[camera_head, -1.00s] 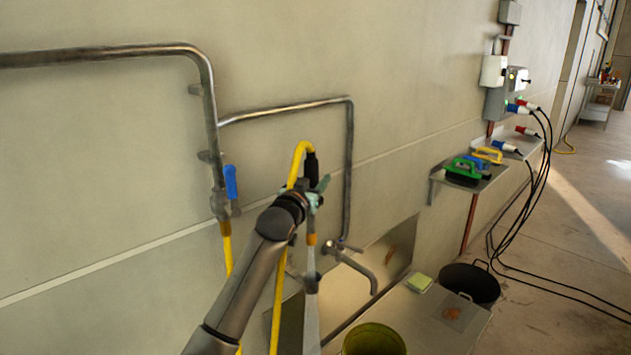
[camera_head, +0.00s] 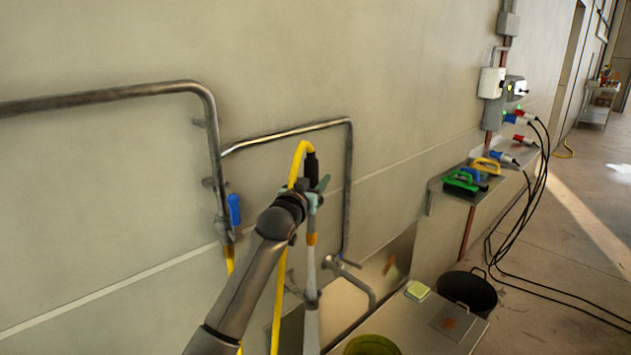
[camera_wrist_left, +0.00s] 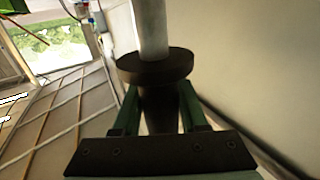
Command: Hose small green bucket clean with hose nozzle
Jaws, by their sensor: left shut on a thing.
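The hose nozzle (camera_head: 311,167) is held upright, its black body at the top and an orange ring lower down, with the yellow hose looping into it from above. My left gripper (camera_head: 315,192) is shut on it. In the left wrist view, the fingers (camera_wrist_left: 160,115) close around a dark flanged body. A pale column, which looks like a water jet, runs down below the orange ring and widens. The green bucket (camera_head: 371,346) shows only its rim at the bottom edge, right of this column. Its inside is mostly cut off. My right gripper is out of view.
A tap (camera_head: 350,272) stands behind the jet against the wall. A counter (camera_head: 408,315) holds a yellow-green sponge (camera_head: 417,291) and a stained plate (camera_head: 452,321). A black tub (camera_head: 467,290) stands beyond. A shelf (camera_head: 467,185) carries brushes. Metal pipes (camera_head: 215,140) run along the wall.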

